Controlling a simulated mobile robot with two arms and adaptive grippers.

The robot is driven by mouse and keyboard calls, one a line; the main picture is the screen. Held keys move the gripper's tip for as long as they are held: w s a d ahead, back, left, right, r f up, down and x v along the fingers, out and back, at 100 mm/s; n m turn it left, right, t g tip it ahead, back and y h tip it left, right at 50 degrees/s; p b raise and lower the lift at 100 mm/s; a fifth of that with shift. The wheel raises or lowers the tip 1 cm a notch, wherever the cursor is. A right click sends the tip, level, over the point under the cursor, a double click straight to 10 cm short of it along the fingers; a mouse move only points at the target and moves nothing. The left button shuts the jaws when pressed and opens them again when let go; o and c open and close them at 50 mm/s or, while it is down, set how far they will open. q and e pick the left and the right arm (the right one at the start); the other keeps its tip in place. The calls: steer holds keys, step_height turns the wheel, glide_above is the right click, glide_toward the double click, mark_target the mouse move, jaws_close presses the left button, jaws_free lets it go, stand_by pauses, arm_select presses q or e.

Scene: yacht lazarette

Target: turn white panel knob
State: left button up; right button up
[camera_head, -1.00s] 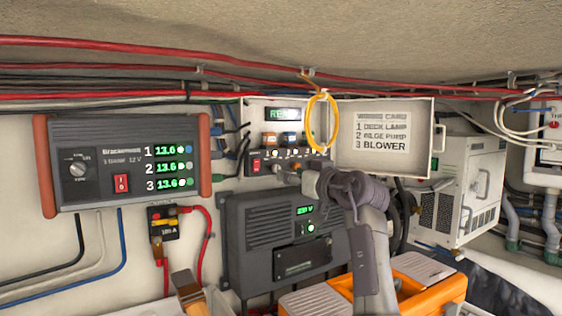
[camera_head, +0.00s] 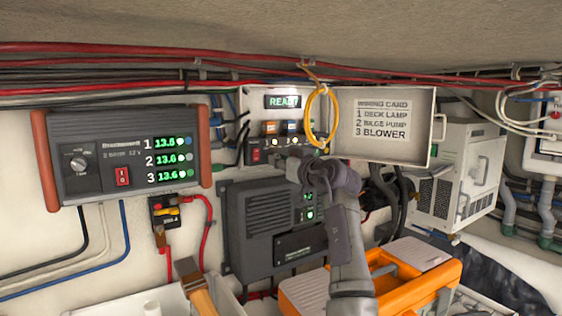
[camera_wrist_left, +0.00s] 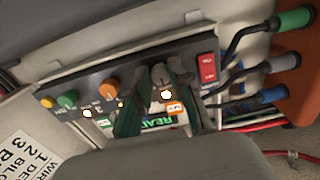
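The control panel (camera_wrist_left: 75,88) has a yellow knob (camera_wrist_left: 47,102), a green knob (camera_wrist_left: 68,99), an orange knob (camera_wrist_left: 108,89) and a pale grey-white knob (camera_wrist_left: 161,72) in a row. My left gripper (camera_wrist_left: 160,80) is at the panel, its two dark green fingers on either side of the pale knob. I cannot tell whether they touch it. The panel's display (camera_head: 283,102) reads READY. My right gripper is not in view.
A red rocker switch (camera_wrist_left: 207,68) and cable plugs (camera_wrist_left: 285,64) sit beside the pale knob. An orange cable loop (camera_head: 321,118) hangs in front of the open door with the wiring card (camera_head: 384,120). A dark grey unit (camera_head: 262,225) is below the panel.

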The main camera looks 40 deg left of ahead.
arm_select(q)
jaws_close()
steer(key=shift+n+b, duration=3.6)
steer(key=shift+n, duration=0.8)
steer(key=shift+w+r, duration=0.1)
